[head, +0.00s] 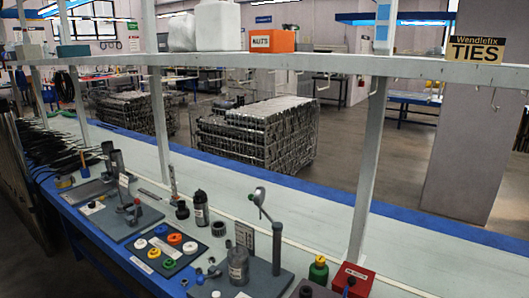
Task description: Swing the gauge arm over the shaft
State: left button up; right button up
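A grey base plate (262,282) stands near the front of the bench. A dark upright post (276,250) rises from it, and a light metal arm with a round head (260,197) is joined to the post's top, tilted up and to the left. This looks like the gauge arm. A grey cylinder (238,266) stands on the plate, left of the post. The arm's head is well above the cylinder and apart from it. I cannot tell which part is the shaft. Neither of my grippers is in view.
A dark tray (148,262) with coloured rings lies left of the plate. A shelf upright (368,170) rises behind. The pale bench top (420,255) is clear at right.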

aim_at(259, 197)
jog(key=i+j+z, duration=0.2)
jog(key=j, duration=0.2)
jog(key=i+j+z, duration=0.2)
jog(key=j, duration=0.25)
jog(key=i+j+z, duration=0.15)
jog(key=j, duration=0.35)
jog(key=i+j+z, duration=0.2)
jog(key=j, duration=0.3)
jog(key=j+z, duration=0.2)
jog(key=j, duration=0.25)
jog(key=j+z, duration=0.2)
jog(key=j, duration=0.35)
jog(key=i, duration=0.05)
